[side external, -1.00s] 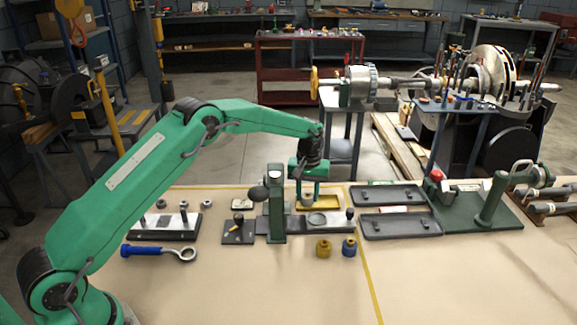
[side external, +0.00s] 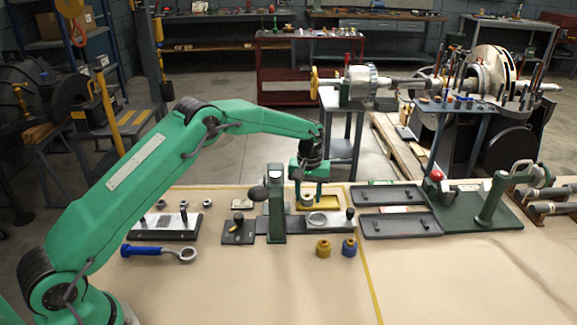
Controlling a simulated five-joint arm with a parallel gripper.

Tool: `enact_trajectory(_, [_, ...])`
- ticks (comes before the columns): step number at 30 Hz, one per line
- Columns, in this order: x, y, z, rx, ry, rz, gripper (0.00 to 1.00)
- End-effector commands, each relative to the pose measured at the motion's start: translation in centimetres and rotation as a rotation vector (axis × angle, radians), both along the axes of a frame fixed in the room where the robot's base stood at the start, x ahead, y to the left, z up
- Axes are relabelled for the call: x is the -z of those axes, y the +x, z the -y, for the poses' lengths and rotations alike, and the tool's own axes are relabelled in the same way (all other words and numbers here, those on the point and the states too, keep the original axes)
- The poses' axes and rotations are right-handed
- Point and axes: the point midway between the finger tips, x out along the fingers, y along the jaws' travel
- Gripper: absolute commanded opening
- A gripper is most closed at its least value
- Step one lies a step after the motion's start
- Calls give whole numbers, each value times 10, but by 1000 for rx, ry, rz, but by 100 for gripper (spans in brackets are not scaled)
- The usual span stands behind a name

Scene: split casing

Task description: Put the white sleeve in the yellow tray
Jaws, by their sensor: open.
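A pale, short cylindrical piece (side external: 307,199), which looks like the white sleeve, shows between and partly behind my fingers. The yellow tray (side external: 334,201) lies at the back of the bench. I cannot tell from this side whether the pale piece is inside the tray or in front of it. My gripper (side external: 309,201) points down over this spot with its fingers open. A light ring shape (side external: 317,218) shows on the pale plate just in front of the tray.
A dark green post (side external: 276,205) stands close left of my gripper. Two grey trays (side external: 400,226) lie to the right. A yellow cylinder (side external: 323,248) and a blue one (side external: 349,246) stand in front. The front of the bench is clear.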

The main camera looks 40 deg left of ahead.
Motion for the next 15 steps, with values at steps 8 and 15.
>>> enact_trajectory(8, [-9,-3,-5,-8,0,-9,55])
enact_trajectory(15, [-38,-1,-3,-5,0,-4,55])
